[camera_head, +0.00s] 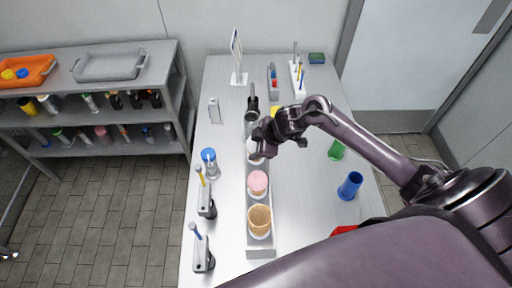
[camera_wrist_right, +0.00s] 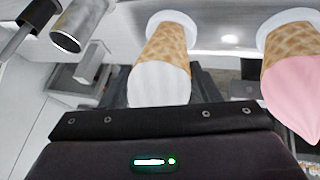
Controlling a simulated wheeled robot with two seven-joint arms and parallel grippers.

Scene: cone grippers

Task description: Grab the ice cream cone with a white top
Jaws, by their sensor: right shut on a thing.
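The ice cream cone with a white top (camera_wrist_right: 160,84) shows in the right wrist view, its waffle part in a white ring of the holder. My right gripper (camera_head: 262,143) is over the holder tray (camera_head: 261,252) in the head view and hides most of this cone there. In the right wrist view its dark fingers lie on both sides of the white top, and it is shut on it. A cone with a pink top (camera_head: 258,182) stands beside it, nearer to me; it also shows in the right wrist view (camera_wrist_right: 294,88). My left gripper is not in view.
A waffle cone without a coloured top (camera_head: 260,219) stands at the tray's near end. A blue cup (camera_head: 349,186) and a green cup (camera_head: 336,149) stand to the right. A blue-topped container (camera_head: 210,162) and tool stands line the left side.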

